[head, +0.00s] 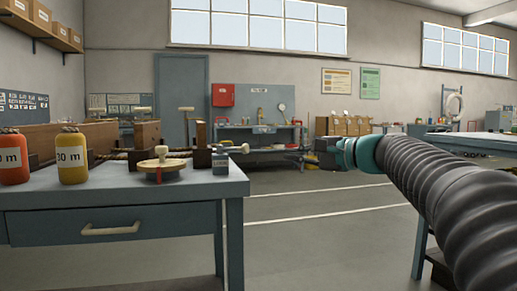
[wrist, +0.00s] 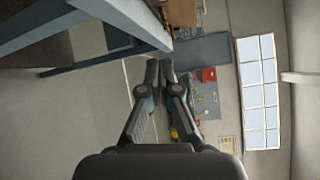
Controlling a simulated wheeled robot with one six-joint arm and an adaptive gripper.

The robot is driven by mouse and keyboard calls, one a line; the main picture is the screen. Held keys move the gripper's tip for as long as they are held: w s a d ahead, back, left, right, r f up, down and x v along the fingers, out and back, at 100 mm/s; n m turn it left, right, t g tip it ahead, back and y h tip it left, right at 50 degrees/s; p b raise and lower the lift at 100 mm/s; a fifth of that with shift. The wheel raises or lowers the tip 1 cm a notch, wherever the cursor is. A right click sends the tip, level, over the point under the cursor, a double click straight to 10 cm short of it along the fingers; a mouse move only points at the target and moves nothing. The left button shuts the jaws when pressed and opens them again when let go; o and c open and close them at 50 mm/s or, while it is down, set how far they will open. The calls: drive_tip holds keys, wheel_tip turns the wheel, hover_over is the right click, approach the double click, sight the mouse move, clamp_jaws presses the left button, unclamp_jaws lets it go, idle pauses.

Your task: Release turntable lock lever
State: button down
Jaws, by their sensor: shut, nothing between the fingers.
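A round wooden turntable-like disc (head: 160,165) with a pale knob on top sits near the front right of the left workbench in the head view. A small red part shows under its front edge. A small grey block (head: 221,161) stands to its right, with a pale round-ended handle (head: 243,149) near it. I cannot tell which part is the lock lever. My gripper (head: 320,149) is in the air right of the bench, apart from these parts. In the wrist view my gripper's fingers (wrist: 160,70) are together and empty.
The blue-grey workbench (head: 120,195) carries an orange cylinder (head: 14,157) and a yellow cylinder (head: 72,157) at left, with wooden blocks behind. Another bench (head: 255,135) stands at the back. The floor between the left bench and my arm is clear.

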sight(233, 148)
drive_tip(key=shift+w+r, duration=0.1)
drive_tip(key=shift+r, duration=0.1)
drive_tip(key=w+a, duration=0.2)
drive_tip(key=a, duration=0.7)
drive_tip(key=shift+w, duration=0.3)
drive_tip(key=shift+s, duration=0.1)
idle(0.6)
